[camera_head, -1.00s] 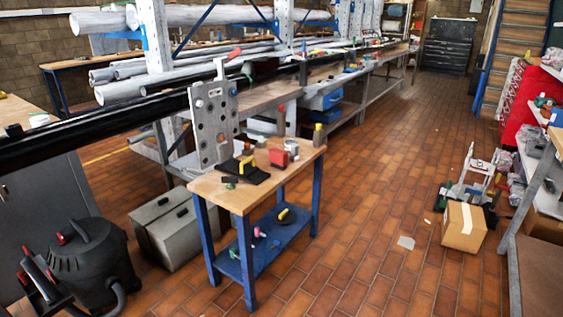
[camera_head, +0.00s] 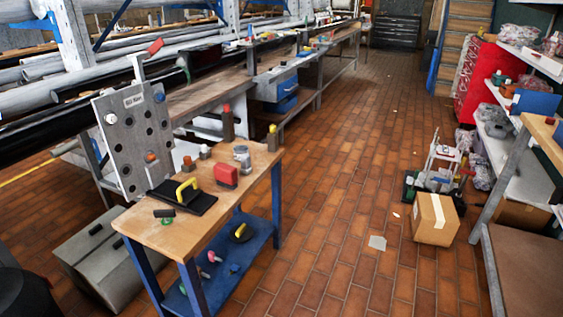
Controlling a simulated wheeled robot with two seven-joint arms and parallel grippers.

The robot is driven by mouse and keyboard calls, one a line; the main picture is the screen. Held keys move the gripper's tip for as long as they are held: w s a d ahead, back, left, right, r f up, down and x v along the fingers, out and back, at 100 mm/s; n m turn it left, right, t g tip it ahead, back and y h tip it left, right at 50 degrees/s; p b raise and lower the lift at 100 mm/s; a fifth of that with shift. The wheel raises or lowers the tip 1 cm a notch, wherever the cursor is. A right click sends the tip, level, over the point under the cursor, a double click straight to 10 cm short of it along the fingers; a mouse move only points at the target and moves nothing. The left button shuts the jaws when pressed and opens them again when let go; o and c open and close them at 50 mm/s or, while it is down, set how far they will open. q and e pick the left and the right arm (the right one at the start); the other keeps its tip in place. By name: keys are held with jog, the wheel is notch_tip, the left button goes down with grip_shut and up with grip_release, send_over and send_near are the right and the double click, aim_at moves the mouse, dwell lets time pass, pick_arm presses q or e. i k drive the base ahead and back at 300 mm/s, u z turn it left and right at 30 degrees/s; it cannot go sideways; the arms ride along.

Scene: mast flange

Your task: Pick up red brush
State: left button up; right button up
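A small red block-like thing (camera_head: 226,175), which may be the red brush, sits on the wooden top of a small blue-legged table (camera_head: 160,236). It is too small to make out bristles. A black flat tool with a yellow handle (camera_head: 185,194) lies to its left on the same top. A grey metal jar (camera_head: 242,155) stands just behind the red thing. Neither of my grippers shows in the head view.
A perforated metal plate (camera_head: 134,140) stands upright at the table's left rear. The lower blue shelf (camera_head: 223,258) holds small items. A grey case (camera_head: 92,262) is left of the table. A cardboard box (camera_head: 434,220) stands on the right.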

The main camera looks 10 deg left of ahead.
aim_at(226, 175)
jog(key=i, duration=1.05)
jog(key=u, duration=0.4)
